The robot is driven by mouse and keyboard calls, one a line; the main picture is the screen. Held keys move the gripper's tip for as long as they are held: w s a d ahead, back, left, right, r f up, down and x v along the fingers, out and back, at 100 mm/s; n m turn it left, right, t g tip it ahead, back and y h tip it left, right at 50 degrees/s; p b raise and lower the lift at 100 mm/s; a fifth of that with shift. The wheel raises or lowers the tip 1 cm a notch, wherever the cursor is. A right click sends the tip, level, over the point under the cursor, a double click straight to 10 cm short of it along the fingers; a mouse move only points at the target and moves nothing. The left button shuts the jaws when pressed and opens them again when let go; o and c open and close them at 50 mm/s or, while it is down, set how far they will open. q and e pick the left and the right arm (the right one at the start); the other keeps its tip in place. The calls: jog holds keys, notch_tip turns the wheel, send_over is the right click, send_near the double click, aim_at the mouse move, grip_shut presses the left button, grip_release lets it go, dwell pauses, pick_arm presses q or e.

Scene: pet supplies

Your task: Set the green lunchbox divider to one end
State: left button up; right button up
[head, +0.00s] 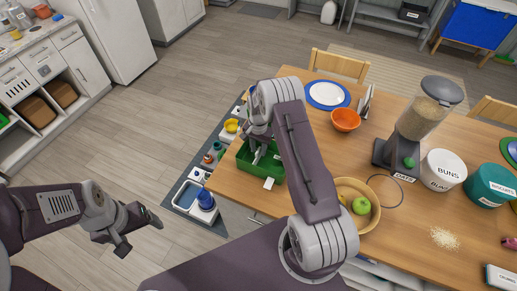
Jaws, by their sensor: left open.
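The green lunchbox (270,173) stands near the left edge of the wooden table, open at the top. My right gripper (259,156) points down into it. The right arm hides part of the box, and the fingers are too small and covered to show whether they are open or hold anything. I cannot make out the green divider apart from the box walls. My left gripper (140,236) is open and empty, out over the floor to the left of the table.
A small white card (268,184) is at the lunchbox's front. A wooden bowl (374,211) with a green apple (361,206), an orange bowl (346,119) and a cereal dispenser (423,112) stand to the right.

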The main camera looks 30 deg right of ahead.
aim_at(258, 150)
notch_tip(258, 150, up, 8)
jog(key=b, duration=0.3)
jog(key=shift+r+b, duration=0.25)
jog(key=shift+b, duration=0.1)
jog(key=b, duration=0.6)
jog(key=shift+f+b, duration=0.3)
jog(key=shift+b, duration=0.1)
jog(key=shift+r, duration=0.35)
notch_tip(258, 150, down, 9)
jog(key=shift+r+p, duration=0.1)
jog(key=shift+p, duration=1)
grip_shut()
